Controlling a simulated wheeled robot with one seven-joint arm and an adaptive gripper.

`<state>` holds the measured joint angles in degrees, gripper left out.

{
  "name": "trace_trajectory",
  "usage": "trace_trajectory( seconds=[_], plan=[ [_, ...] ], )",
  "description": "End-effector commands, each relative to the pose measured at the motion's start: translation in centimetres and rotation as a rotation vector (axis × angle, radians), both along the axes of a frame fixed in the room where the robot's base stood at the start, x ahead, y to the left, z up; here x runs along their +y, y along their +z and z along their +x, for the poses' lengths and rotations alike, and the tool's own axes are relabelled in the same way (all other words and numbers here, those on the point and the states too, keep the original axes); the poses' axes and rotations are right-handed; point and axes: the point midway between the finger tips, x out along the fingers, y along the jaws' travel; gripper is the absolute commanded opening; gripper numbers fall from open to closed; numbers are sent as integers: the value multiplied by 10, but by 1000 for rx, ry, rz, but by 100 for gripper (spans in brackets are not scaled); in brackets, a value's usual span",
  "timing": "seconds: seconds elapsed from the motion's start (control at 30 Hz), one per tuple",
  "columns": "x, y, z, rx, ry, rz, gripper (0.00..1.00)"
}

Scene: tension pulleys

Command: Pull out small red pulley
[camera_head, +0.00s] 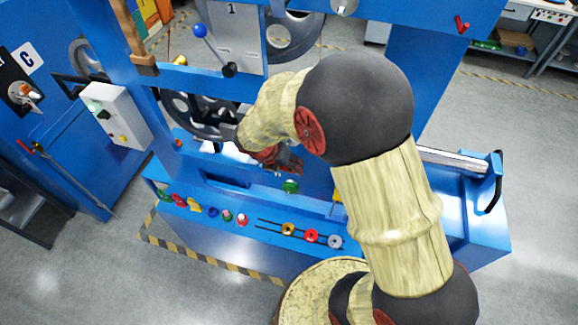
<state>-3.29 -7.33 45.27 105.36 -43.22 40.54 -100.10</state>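A small red round part (311,236), which looks like the small red pulley, sits on the front ledge of the blue machine. It stands between a yellow round part (288,229) and a grey one (335,241), along two dark slots. My gripper (290,164) is dark red and partly hidden behind my wrist. It is above and behind the ledge, up and left of the red part and apart from it. Its fingers are too small and covered to show whether they are open or shut.
Several coloured knobs and buttons (212,212) line the ledge's left part. A green knob (290,187) is just below my gripper. Large grey wheels (195,113) are behind it. A white control box (117,115) is at the left. My arm covers the ledge's middle right.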

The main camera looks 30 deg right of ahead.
Motion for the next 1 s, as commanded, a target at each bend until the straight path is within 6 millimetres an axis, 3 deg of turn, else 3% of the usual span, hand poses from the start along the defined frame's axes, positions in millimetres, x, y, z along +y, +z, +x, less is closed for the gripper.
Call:
trace_trajectory(
  seconds=[1.0],
  plan=[
    [13, 0, -13, 0, 0, 0, 15]
  ],
)
